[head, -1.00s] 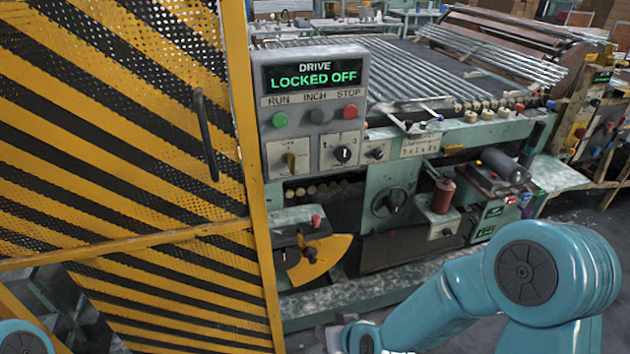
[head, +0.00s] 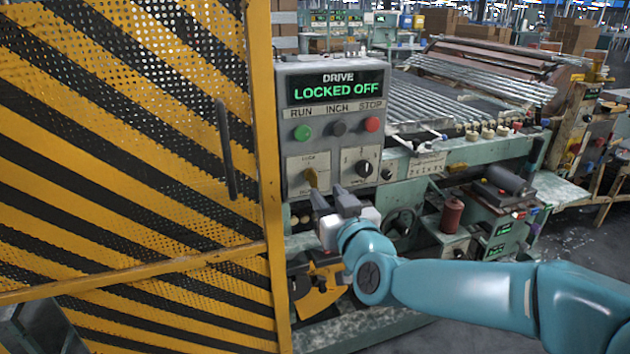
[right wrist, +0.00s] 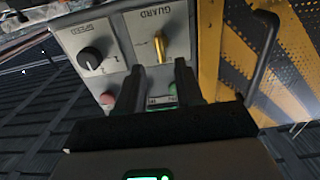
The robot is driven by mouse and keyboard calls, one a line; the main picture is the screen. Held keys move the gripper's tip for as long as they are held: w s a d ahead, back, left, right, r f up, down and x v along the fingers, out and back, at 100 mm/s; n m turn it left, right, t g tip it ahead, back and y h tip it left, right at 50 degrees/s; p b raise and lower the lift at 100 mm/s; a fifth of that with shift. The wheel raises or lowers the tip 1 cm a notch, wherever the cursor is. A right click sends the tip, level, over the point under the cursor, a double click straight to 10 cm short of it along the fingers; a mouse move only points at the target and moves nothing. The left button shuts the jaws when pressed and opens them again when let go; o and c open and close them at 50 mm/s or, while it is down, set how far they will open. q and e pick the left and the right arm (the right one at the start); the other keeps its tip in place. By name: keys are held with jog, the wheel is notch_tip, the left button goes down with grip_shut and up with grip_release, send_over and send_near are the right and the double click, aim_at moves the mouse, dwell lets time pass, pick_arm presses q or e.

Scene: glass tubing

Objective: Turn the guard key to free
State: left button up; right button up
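The guard key (head: 311,178) is a small brass-yellow key on the left plate of the grey control box (head: 331,145). In the right wrist view the guard key (right wrist: 160,46) stands out from a pale plate marked GUARD. My right gripper (head: 332,192) is open and empty, just below and to the right of the key in the head view. In the right wrist view its two dark fingertips (right wrist: 158,72) are spread apart, with the key beyond the gap and not between them. The display reads DRIVE LOCKED OFF. My left gripper is not in view.
A black speed knob (head: 364,168) sits right of the key. Green, dark and red buttons (head: 338,128) line the box above. A yellow-and-black striped mesh guard door (head: 130,150) with a dark handle (head: 226,150) stands close on the left. Glass tubes (head: 445,105) lie behind.

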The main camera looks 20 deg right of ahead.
aim_at(316, 182)
jog(key=w, duration=0.6)
jog(key=shift+w+a+p, duration=0.2)
jog(key=shift+w+p, duration=0.05)
jog(key=shift+p, duration=0.1)
grip_shut()
